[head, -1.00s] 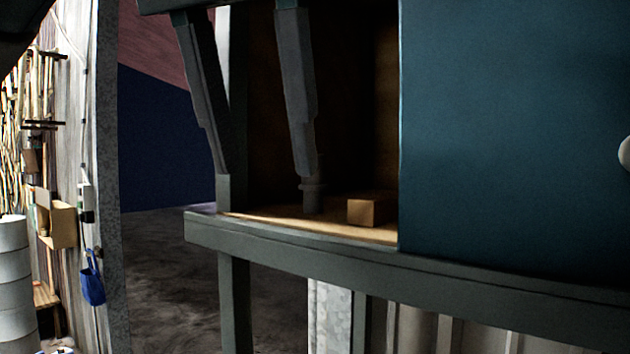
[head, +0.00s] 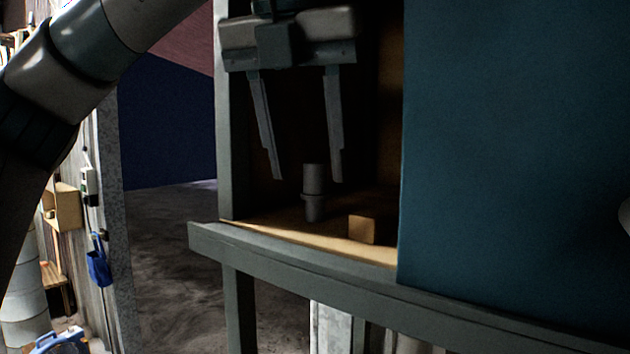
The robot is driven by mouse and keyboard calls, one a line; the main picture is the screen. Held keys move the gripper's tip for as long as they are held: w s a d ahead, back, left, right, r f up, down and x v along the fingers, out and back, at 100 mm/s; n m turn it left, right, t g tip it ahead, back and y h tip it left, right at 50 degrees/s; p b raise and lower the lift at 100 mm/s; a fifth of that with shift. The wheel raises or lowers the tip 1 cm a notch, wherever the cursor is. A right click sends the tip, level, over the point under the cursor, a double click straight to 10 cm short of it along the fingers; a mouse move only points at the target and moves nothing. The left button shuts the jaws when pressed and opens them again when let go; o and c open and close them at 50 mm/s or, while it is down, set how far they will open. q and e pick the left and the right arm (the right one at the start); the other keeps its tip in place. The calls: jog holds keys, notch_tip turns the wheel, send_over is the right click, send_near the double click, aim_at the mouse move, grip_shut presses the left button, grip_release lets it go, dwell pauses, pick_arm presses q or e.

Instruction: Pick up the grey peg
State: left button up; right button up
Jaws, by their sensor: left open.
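The grey peg (head: 313,190) stands upright on the wooden floor of the open cabinet, a short cylinder with a wider collar below its middle. My left gripper (head: 307,180) points down into the cabinet opening with its two long fingers spread apart. The peg's top shows in the picture between the two fingertips, nearer the right one. Nothing is held; I cannot tell how far in depth the fingers are from the peg. My right gripper is not in view.
A small wooden block (head: 362,230) sits right of the peg. A teal panel (head: 510,140) closes off the cabinet's right side. A grey ledge (head: 300,258) runs along the front, and a grey post (head: 230,120) bounds the opening at left. The cabinet's inside is dark.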

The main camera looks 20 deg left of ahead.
aim_at(315, 193)
pick_arm(q)
jog(key=shift+w+p, duration=0.3)
jog(key=shift+w, duration=0.05)
jog(key=shift+w+f, duration=0.2)
jog(key=shift+w, duration=0.1)
jog(key=shift+p+x, duration=0.8)
jog(key=shift+x, duration=1.55)
jog(key=c, duration=1)
